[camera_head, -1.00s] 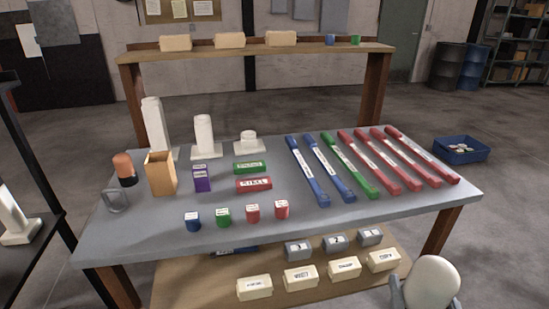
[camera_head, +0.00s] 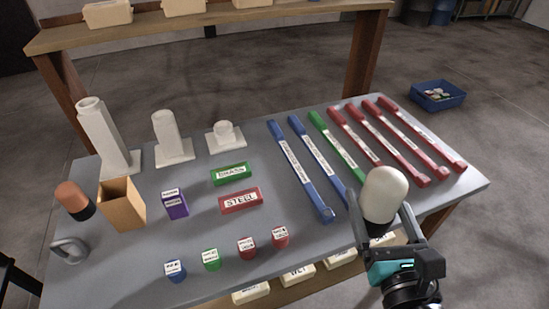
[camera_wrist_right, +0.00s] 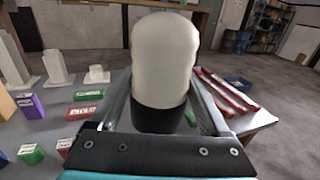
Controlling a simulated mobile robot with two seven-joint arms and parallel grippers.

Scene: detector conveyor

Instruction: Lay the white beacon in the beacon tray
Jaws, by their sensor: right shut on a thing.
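The white beacon (camera_head: 385,194) has a rounded white top, and the right wrist view (camera_wrist_right: 164,62) shows its black base. My right gripper (camera_head: 388,238) is shut on it and holds it upright in front of the table's right part. In the right wrist view the beacon stands between the two fingers (camera_wrist_right: 160,118). I cannot tell which container is the beacon tray; no readable label names it. My left gripper is not in view.
The grey table (camera_head: 130,265) holds an orange-and-black beacon (camera_head: 74,200), a tan open box (camera_head: 121,203), white stepped posts, small coloured blocks and several long coloured bars. Cream bins (camera_head: 298,276) sit on the lower shelf. A blue crate (camera_head: 437,97) stands on the floor at right.

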